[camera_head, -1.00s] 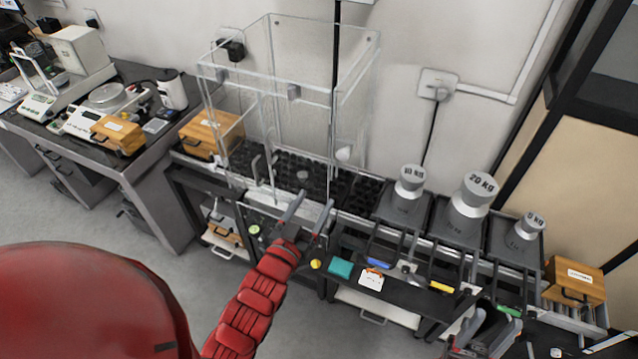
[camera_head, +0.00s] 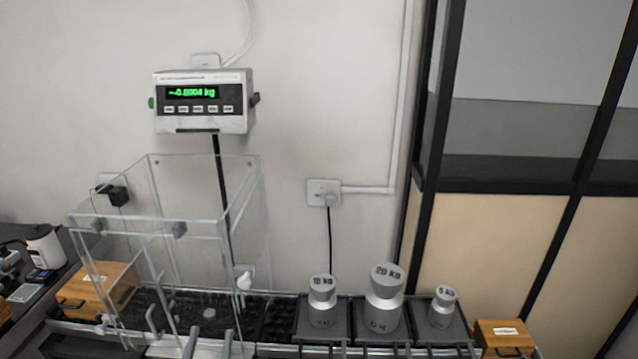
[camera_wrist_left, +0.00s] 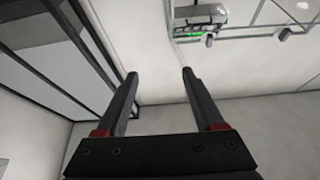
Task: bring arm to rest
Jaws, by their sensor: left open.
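The rest of the left arm is below the head view. My right gripper is not in the head view.
A display (camera_head: 200,101) reading about zero hangs above the enclosure. Weights of 10 kg (camera_head: 322,302), 20 kg (camera_head: 384,300) and 5 kg (camera_head: 442,308) stand to the right. Wooden boxes (camera_head: 97,289) (camera_head: 504,338) flank the row.

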